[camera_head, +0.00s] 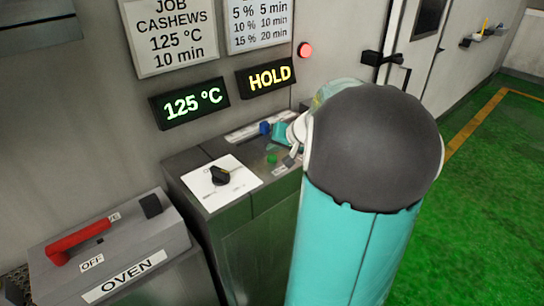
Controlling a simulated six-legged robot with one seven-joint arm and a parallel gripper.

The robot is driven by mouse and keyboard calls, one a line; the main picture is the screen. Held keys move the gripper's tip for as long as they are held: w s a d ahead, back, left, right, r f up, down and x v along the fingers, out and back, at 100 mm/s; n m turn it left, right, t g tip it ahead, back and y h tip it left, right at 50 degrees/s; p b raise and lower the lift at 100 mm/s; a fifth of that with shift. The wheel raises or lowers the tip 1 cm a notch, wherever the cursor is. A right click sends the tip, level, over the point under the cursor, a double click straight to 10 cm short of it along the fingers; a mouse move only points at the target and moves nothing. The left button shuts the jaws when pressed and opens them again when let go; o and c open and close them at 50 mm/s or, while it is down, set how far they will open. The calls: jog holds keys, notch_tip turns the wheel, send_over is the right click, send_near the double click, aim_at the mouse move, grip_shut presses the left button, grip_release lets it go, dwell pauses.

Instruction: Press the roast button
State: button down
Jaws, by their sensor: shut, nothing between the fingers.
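A control console (235,205) stands against the wall, with small buttons on its sloped top. A green button (272,159) and a blue button (264,128) show there; their labels are too small to read, so I cannot tell which is the roast button. My gripper (291,158) is shut and empty over the console top, just right of the green button. My own teal arm with its dark cap hides most of the gripper and the right part of the console. I cannot tell whether the fingertips touch the panel.
A black knob (220,175) sits on a white dial plate left of the buttons. An oven switch box (120,250) with a red lever is at lower left. Displays read 125 °C (190,103) and HOLD (267,77). A red lamp (305,49) glows. Green floor (490,200) is clear at right.

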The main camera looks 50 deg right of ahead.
aim_at(275, 158)
dwell(0.6)
jog(key=shift+f, duration=0.45)
jog(key=shift+f, duration=0.5)
dwell(0.8)
jog(key=shift+r, duration=0.95)
jog(key=shift+r, duration=2.5)
